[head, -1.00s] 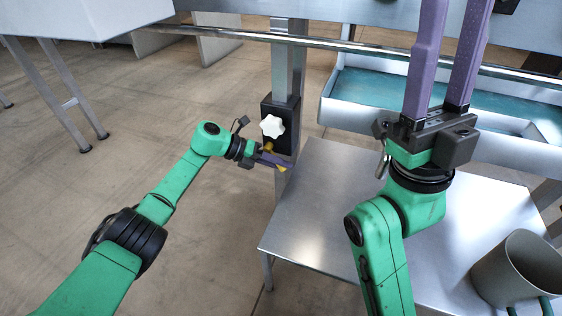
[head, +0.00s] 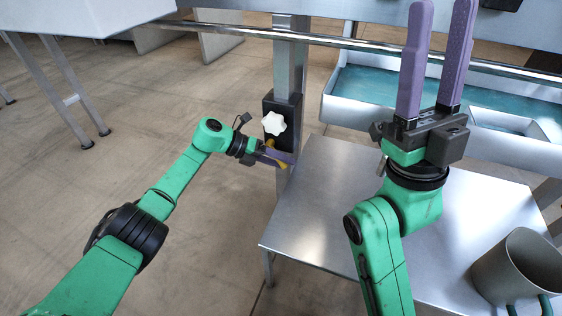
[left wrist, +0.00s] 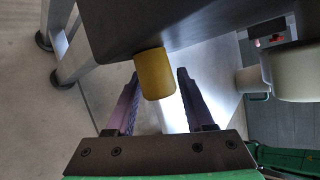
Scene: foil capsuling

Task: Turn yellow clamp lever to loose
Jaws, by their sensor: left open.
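The yellow clamp lever (head: 270,142) sits on a black clamp block (head: 291,137) on the metal post, below a white star knob (head: 274,123). My left gripper (head: 290,160) is at the lever and partly hides it. In the left wrist view, the lever's rounded yellow end (left wrist: 154,76) lies between the two purple fingertips of my open left gripper (left wrist: 158,76). Gaps show on both sides, so the fingers look apart from it. My right gripper (head: 442,8) is raised at upper right, empty, with its purple fingers apart.
A metal table (head: 320,215) stands right of the post, with a grey container (head: 500,275) at its right corner. A horizontal rail (head: 230,33) crosses behind. A blue-lined tray (head: 375,95) is at the back right. The floor at left is open.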

